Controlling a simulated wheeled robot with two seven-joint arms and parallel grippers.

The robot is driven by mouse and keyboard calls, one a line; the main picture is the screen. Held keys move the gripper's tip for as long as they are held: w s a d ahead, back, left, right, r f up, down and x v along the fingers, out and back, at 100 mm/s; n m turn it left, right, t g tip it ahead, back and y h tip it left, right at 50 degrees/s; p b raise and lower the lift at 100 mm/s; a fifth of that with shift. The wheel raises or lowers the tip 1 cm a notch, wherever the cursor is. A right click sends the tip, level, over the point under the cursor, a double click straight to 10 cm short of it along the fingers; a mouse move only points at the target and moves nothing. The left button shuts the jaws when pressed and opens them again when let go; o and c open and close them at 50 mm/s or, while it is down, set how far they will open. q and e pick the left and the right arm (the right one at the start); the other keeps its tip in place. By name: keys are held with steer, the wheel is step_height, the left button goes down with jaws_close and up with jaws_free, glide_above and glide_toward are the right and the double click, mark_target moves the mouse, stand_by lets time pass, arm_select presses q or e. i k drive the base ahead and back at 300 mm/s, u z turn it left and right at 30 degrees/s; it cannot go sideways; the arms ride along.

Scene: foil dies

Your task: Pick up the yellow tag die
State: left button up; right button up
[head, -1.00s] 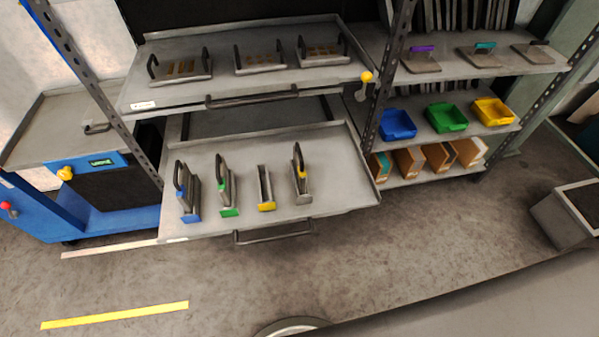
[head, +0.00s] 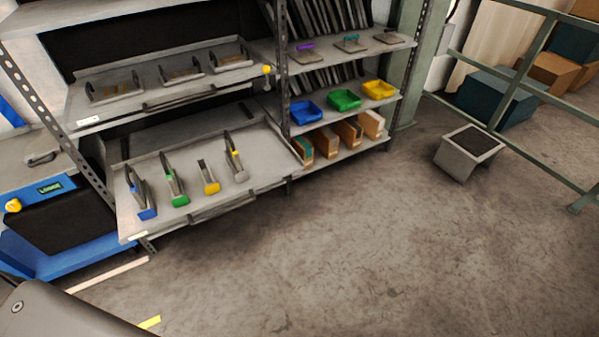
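In the head view, a grey die with a handle and a yellow tag (head: 236,167) stands on the pulled-out lower shelf (head: 262,150), at the right end of a row. Just left of it is a narrow holder with a yellow front end (head: 211,187), with no handle standing in it. Further left are a die with green marks (head: 175,185) and one with blue marks (head: 141,196), each with a raised handle. Neither gripper shows, and nothing touches the yellow-tagged die.
An upper shelf (head: 170,98) with handled plates overhangs the back of the lower one. A rack at right holds blue (head: 306,112), green (head: 344,100) and yellow (head: 379,90) bins. A blue cart (head: 75,240) stands at left. Floor in front is clear; a grey stand (head: 466,153) is far right.

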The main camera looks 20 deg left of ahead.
mark_target(233, 155)
steer(key=u, duration=0.4)
steer(key=k, duration=0.1)
steer(key=z, duration=1.4)
steer(key=i, duration=0.9)
steer(key=u, duration=0.45)
steer(key=i, duration=0.65)
steer(key=u, duration=1.05)
steer(key=i, duration=0.35)
steer(key=u, duration=0.4)
